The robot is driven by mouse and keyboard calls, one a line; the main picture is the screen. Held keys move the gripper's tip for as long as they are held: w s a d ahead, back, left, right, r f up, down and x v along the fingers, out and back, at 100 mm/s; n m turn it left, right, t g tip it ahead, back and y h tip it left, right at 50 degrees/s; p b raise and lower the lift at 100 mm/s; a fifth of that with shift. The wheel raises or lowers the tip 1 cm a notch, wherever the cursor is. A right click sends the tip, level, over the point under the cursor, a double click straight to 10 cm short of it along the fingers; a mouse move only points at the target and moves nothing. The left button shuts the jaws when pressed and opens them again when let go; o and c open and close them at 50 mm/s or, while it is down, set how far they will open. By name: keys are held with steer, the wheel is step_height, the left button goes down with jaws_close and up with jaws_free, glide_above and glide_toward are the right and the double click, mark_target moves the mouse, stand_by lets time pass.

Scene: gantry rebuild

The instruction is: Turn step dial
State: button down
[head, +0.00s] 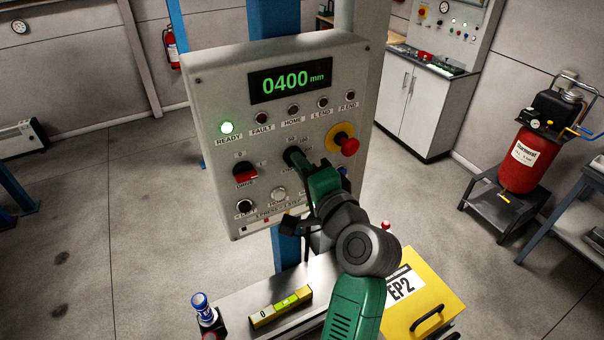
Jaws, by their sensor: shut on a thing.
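The grey control panel (222,110) stands upright in the middle of the head view. Its display (290,81) reads 0400 mm in green. The step dial (291,154) is a dark knob below the row of lamps, with the marks 50 and 100 partly visible above it. My gripper (300,161) reaches in from below right and is shut on the dial. The gripper and arm hide the dial's lower right side and part of its label.
A red emergency stop button (349,146) on a yellow base sits just right of my gripper. The red drive switch (245,172) is to the left. Below are a yellow level (281,306), a blue-capped bottle (203,308) and a yellow EP2 case (428,291).

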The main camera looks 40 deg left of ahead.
steer(key=shift+n+b, duration=7.9)
steer(key=shift+b, duration=0.2)
steer(key=shift+n, duration=0.3)
steer(key=c, duration=1.5)
jaws_free()
steer(key=v, duration=0.7)
steer(key=shift+s+d+b, duration=0.15)
steer(key=shift+d+b, duration=0.2)
steer(key=shift+d, duration=0.05)
